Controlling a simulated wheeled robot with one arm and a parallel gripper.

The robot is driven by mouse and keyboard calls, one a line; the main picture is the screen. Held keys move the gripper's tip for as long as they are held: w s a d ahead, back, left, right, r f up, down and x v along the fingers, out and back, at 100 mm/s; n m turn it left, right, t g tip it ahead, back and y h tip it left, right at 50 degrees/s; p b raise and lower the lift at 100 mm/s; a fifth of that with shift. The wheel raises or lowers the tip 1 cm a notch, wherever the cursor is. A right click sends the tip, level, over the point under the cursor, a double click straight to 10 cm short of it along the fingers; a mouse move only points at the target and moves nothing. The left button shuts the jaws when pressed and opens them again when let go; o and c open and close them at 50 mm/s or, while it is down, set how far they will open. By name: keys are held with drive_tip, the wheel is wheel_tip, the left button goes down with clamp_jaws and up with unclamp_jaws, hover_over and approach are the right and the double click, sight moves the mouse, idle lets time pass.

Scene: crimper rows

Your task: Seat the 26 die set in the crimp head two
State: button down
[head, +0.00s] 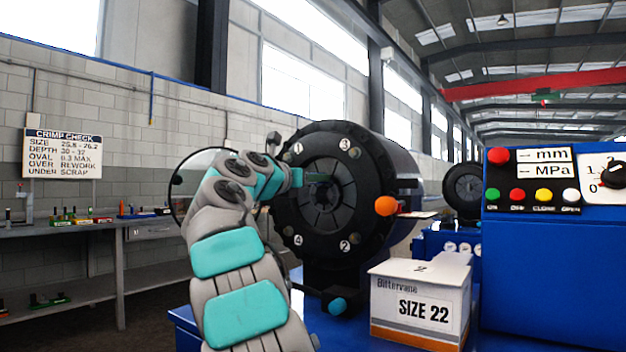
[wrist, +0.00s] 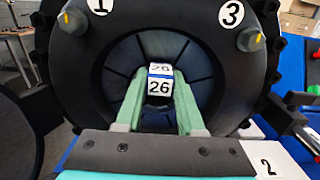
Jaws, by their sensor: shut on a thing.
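The crimp head (head: 345,235) is a black round head with dark segments around a central opening and numbered bolts 1 to 4. It fills most of the wrist view (wrist: 215,105). My gripper (head: 318,177) reaches to the front of its centre from the left. In the wrist view my gripper's (wrist: 160,90) two green fingers are shut on the 26 die set (wrist: 159,87), a small block with white 26 labels and a blue band. The block appears in front of the central opening; whether it touches the segments I cannot tell. In the head view the block is hidden.
A white box (head: 420,305) marked SIZE 22, with a 2 on top, stands at the right front. A blue control panel (head: 540,245) is at the right. An orange knob (head: 386,206) sticks out beside the head. A workbench (head: 150,221) stands at the left.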

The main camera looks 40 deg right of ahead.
drive_tip(key=shift+w+d+r, duration=0.1)
drive_tip(key=shift+d+r, duration=0.05)
drive_tip(key=shift+d, duration=0.25)
drive_tip(key=c, duration=0.8)
unclamp_jaws()
drive_tip(key=o, duration=0.4)
drive_tip(key=shift+c, duration=0.2)
drive_tip(key=shift+f, duration=0.2)
drive_tip(key=v, duration=0.7)
drive_tip(key=shift+a, duration=0.35)
